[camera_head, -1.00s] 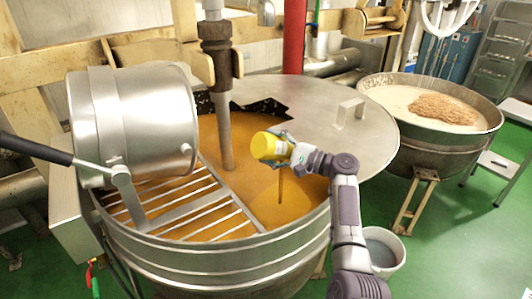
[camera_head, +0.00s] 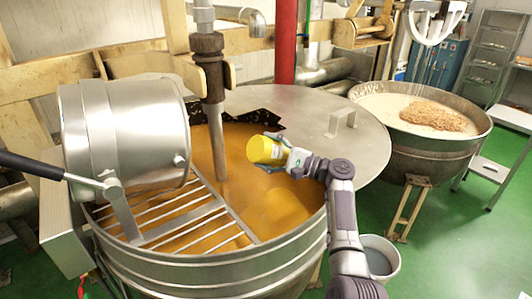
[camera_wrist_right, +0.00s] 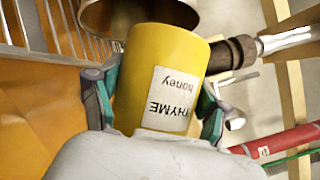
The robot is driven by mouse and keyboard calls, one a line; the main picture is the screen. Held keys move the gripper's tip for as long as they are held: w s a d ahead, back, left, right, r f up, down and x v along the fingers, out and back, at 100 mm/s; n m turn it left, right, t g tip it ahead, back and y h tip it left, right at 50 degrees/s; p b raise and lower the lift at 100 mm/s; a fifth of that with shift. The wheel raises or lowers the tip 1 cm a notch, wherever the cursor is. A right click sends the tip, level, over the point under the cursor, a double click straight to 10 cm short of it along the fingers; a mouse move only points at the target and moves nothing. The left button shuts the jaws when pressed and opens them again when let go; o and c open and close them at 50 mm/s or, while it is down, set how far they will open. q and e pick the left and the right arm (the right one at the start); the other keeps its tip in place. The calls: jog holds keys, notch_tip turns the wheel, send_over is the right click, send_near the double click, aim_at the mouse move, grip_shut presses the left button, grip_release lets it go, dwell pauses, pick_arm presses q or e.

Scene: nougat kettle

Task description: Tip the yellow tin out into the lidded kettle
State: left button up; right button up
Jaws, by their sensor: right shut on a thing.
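My right gripper (camera_head: 272,152) is shut on the yellow tin (camera_head: 262,150) and holds it over the open part of the lidded kettle (camera_head: 215,262). The tin lies tilted on its side, its far end toward the left. In the right wrist view the tin (camera_wrist_right: 160,70) sits between both fingers, with a label reading "THYME honey". Its mouth is hidden in both views. The kettle holds an orange-brown mass (camera_head: 245,190). Its grey metal lid (camera_head: 300,115) covers the back right. No stream shows below the tin now. My left gripper is not in view.
A steel drum (camera_head: 125,135) and a bar grate (camera_head: 185,225) take up the kettle's left side. A brown stirrer shaft (camera_head: 213,85) stands upright left of the tin. A second kettle (camera_head: 425,150) with pale contents stands right. A white bucket (camera_head: 380,262) is on the floor.

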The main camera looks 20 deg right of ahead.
aim_at(270, 140)
notch_tip(270, 140, up, 3)
jog(key=n+g+h+p, duration=0.1)
jog(key=n, duration=0.2)
jog(key=n+g+h+p, duration=0.1)
jog(key=n+h+p, duration=0.1)
jog(key=n, duration=0.2)
jog(key=shift+d+r+h, duration=0.1)
jog(key=shift+r+h, duration=0.1)
jog(key=shift+h, duration=0.1)
notch_tip(270, 140, up, 2)
jog(key=n+h+p, duration=0.2)
jog(key=p, duration=0.1)
jog(key=n+h+p, duration=0.3)
jog(key=shift+s+r+n, duration=0.1)
jog(key=shift+r+n, duration=0.1)
jog(key=shift+n, duration=0.1)
jog(key=shift+n+h, duration=0.6)
jog(key=shift+h, duration=0.1)
jog(key=n+h, duration=0.1)
jog(key=r+n+t+h, duration=0.1)
jog(key=shift+h, duration=0.3)
jog(key=shift+f, duration=0.1)
